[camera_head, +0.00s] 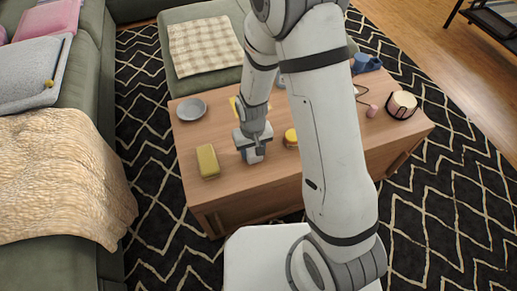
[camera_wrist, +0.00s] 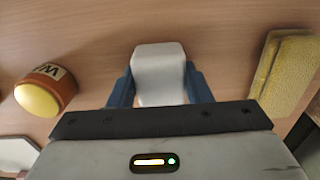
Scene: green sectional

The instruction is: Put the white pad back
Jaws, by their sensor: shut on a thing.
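The white pad (camera_wrist: 159,68) is a small pale block with rounded edges, seen in the wrist view between the two blue fingers of my gripper (camera_wrist: 160,88). My gripper is shut on it, one finger against each side. In the head view, my gripper (camera_head: 254,153) points down at the wooden coffee table (camera_head: 245,190), low over its near part. The pad is mostly hidden there by the gripper. I cannot tell whether the pad touches the tabletop.
A yellow block (camera_head: 207,160) stands left of my gripper, and a yellow-topped jar (camera_head: 291,138) stands to its right. A grey plate (camera_head: 191,109) lies at the table's left. A striped round pot (camera_head: 402,105) and a pink item (camera_head: 372,111) sit at the right. My arm hides the table's middle.

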